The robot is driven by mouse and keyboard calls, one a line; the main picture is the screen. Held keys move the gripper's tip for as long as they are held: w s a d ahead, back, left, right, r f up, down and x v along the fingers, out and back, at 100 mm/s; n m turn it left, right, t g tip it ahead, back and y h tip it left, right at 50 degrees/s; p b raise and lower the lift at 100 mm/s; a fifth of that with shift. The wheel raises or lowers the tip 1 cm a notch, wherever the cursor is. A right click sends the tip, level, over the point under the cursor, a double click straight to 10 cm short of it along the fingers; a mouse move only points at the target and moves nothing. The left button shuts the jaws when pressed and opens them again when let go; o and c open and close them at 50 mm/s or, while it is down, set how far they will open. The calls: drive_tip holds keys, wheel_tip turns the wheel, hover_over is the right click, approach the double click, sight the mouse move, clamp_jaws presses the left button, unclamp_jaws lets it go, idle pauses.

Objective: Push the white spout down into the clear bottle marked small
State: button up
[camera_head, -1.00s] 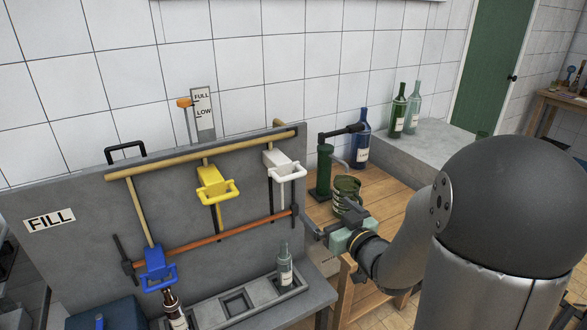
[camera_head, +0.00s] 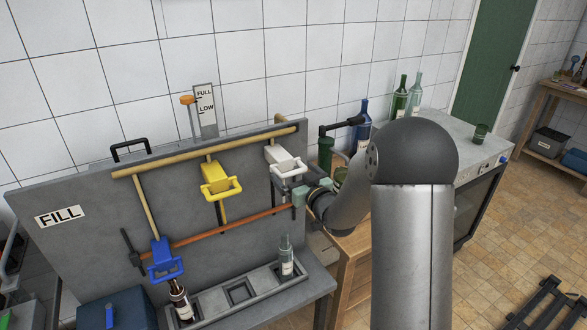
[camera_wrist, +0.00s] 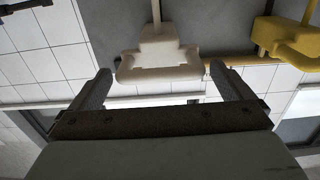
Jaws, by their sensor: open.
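The white spout (camera_head: 283,157) hangs on the grey panel at the right of the row, with its looped handle at the front. The clear bottle (camera_head: 286,262) stands upright in the right slot of the grey tray, below the white spout; its label is too small to read. My gripper (camera_head: 294,190) is open, just in front of and below the white spout. In the wrist view the spout's handle (camera_wrist: 160,72) lies at the gap between my two fingertips (camera_wrist: 160,70), with nothing visibly gripped. I cannot tell whether they touch.
A yellow spout (camera_head: 219,180) and a blue spout (camera_head: 163,258) hang to the left. A brown bottle (camera_head: 181,302) stands under the blue one. An orange-brown bar (camera_head: 235,232) crosses the panel. The tray's middle slot (camera_head: 239,292) is empty.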

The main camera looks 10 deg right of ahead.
drive_tip(key=shift+w+a, duration=0.2)
drive_tip(key=shift+w, duration=0.4)
drive_tip(key=c, duration=1.2)
wheel_tip(320, 180, down, 23)
drive_tip(key=b, duration=2.4)
drive_tip(key=shift+r, duration=0.2)
drive_tip(key=o, duration=1.2)
drive_tip(key=shift+f, duration=0.1)
drive_tip(key=shift+s, duration=0.1)
